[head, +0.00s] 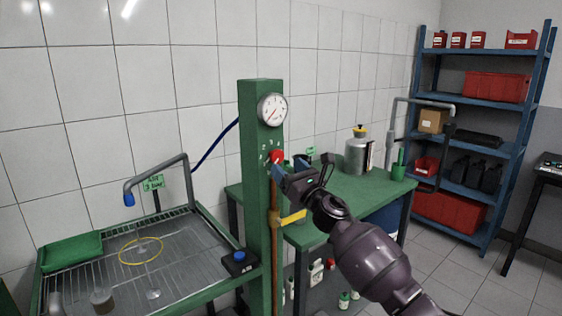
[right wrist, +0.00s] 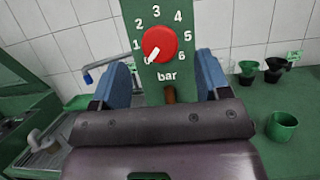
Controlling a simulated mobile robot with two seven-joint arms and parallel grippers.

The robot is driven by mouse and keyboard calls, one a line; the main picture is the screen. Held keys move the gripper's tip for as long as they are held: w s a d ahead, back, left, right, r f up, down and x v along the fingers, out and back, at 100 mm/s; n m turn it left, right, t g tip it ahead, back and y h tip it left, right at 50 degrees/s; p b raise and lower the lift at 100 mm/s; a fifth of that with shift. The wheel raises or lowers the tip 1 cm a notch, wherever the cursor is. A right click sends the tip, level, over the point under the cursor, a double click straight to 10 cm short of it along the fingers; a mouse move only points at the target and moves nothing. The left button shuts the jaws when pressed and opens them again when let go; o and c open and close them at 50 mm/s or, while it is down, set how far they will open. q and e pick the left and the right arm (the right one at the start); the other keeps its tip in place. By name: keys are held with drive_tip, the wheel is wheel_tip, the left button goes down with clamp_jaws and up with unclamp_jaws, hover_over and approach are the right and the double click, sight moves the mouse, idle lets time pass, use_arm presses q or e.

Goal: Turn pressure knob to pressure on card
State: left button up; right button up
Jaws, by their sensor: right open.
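The red pressure knob (head: 277,156) is on the green post (head: 259,120). In the right wrist view the knob (right wrist: 160,45) has a white pointer aimed to the lower left, by the 0 of a scale running to 6 bar. My right gripper (head: 284,170) is open in front of the knob. In the right wrist view its blue fingers (right wrist: 165,65) stand apart to the lower left and lower right of the knob; contact is not visible. A green card (head: 153,183) by the wash tray appears to read 3 bar. My left gripper is not in view.
A round gauge (head: 272,108) sits above the knob. A yellow bracket (head: 291,218) sticks out below it. The wash tray (head: 205,240) is left of the post. A green table (head: 345,190) with a metal can (head: 358,155) is at right, and a blue shelf (head: 487,148) stands behind.

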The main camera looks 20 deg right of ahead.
sight(279, 159)
drive_tip(key=shift+x, duration=1.9)
drive_tip(key=c, duration=0.9)
